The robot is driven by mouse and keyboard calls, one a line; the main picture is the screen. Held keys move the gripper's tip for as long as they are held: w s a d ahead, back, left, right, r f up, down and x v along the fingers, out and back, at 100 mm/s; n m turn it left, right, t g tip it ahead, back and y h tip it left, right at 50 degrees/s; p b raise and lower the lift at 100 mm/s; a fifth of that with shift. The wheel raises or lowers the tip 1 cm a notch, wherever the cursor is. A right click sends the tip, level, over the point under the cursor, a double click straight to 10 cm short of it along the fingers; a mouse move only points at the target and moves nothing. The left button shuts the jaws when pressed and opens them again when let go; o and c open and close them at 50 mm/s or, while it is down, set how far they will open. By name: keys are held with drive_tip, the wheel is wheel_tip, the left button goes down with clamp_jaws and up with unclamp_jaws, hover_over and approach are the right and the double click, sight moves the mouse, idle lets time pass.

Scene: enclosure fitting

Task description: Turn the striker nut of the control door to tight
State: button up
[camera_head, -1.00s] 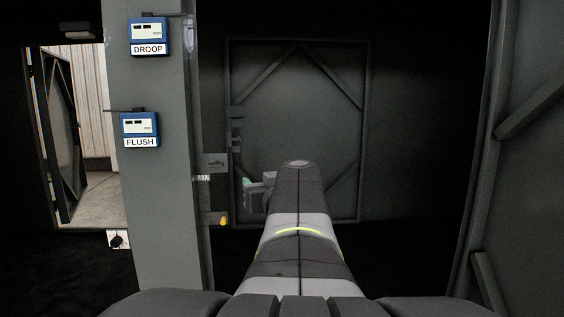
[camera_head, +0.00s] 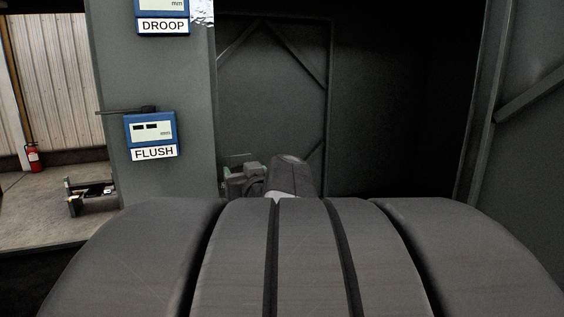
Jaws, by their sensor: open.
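No striker nut can be made out. A dark braced panel (camera_head: 275,95) stands at the back; I cannot tell whether it is the control door. My forearm reaches forward low in the middle. Its wrist part (camera_head: 243,180) bends left toward the grey post (camera_head: 165,85). What looks like my gripper (camera_head: 73,196) shows past the post's left edge, low in the bright opening, with its fingers apart and nothing seen between them. The part between is hidden behind the post.
The post stands between my arm and the opening on the left. Beyond are a pale floor (camera_head: 45,215), a ribbed wall (camera_head: 62,80) and a red fire extinguisher (camera_head: 33,157). A braced dark panel (camera_head: 520,120) stands close on the right. Dark room lies between the panels.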

drive_tip(key=shift+w+a, duration=0.1)
drive_tip(key=shift+a, duration=0.1)
drive_tip(key=c, duration=1)
